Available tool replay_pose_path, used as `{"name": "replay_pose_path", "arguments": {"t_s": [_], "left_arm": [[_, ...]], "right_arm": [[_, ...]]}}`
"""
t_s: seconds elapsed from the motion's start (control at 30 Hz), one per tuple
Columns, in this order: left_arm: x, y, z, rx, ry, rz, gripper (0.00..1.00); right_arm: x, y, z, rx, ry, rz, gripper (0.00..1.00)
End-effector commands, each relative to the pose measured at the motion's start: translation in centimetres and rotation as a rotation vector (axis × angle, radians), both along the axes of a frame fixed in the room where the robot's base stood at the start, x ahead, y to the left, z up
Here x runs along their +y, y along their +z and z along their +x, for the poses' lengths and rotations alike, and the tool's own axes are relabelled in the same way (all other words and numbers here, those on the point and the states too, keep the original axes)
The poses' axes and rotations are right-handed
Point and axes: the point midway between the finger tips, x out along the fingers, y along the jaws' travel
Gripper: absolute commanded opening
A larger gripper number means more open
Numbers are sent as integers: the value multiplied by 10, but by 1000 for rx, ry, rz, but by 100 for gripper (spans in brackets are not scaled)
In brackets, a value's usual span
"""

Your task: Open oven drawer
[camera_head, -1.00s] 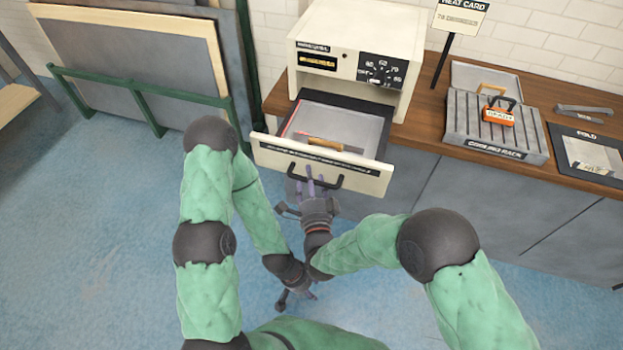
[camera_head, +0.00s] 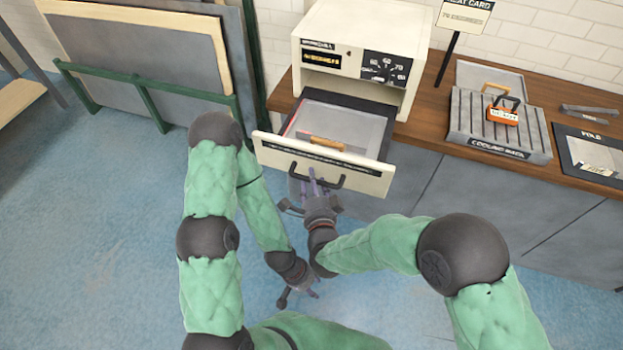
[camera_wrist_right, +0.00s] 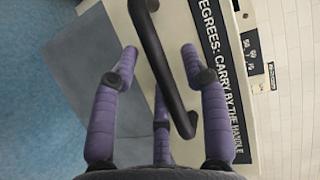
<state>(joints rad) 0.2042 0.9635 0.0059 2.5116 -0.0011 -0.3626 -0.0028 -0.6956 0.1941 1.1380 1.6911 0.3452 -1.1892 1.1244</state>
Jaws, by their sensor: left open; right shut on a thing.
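The oven (camera_head: 362,40) is a cream box with a dial, standing on the wooden counter. Its drawer (camera_head: 325,166) is pulled out, showing a grey inside with a wooden-handled item (camera_head: 327,143) in it. The black bar handle (camera_head: 302,176) is on the drawer front. My right gripper (camera_head: 314,180) is at this handle, shut on it. In the right wrist view the purple fingers (camera_wrist_right: 160,75) lie on both sides of the black handle (camera_wrist_right: 160,62). My left gripper (camera_head: 298,295) is open and empty, low over the floor, apart from the drawer.
A cooling rack (camera_head: 497,128) with an orange-tagged item (camera_head: 503,112) stands on the counter (camera_head: 430,125) to the right. A dark mat (camera_head: 590,158) and tongs (camera_head: 588,110) lie further right. Leaning panels (camera_head: 140,55) stand at left. The blue floor (camera_head: 90,220) is clear.

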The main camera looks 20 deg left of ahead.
Motion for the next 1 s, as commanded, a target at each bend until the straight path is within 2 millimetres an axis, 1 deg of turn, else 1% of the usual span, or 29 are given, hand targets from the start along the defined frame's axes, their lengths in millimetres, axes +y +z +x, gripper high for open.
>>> {"name": "replay_pose_path", "arguments": {"t_s": [0.03, 0.67, 1.0], "left_arm": [[1, 0, 7, -12, 4, 4, 45], [2, -1, 11, -19, 7, 5, 45], [1, -1, 10, -17, 4, 5, 45]], "right_arm": [[8, 13, -7, -37, 28, 1, 35], [-8, -7, -48, -15, 36, -17, 35], [-15, -14, -67, -6, 38, -21, 35]]}}
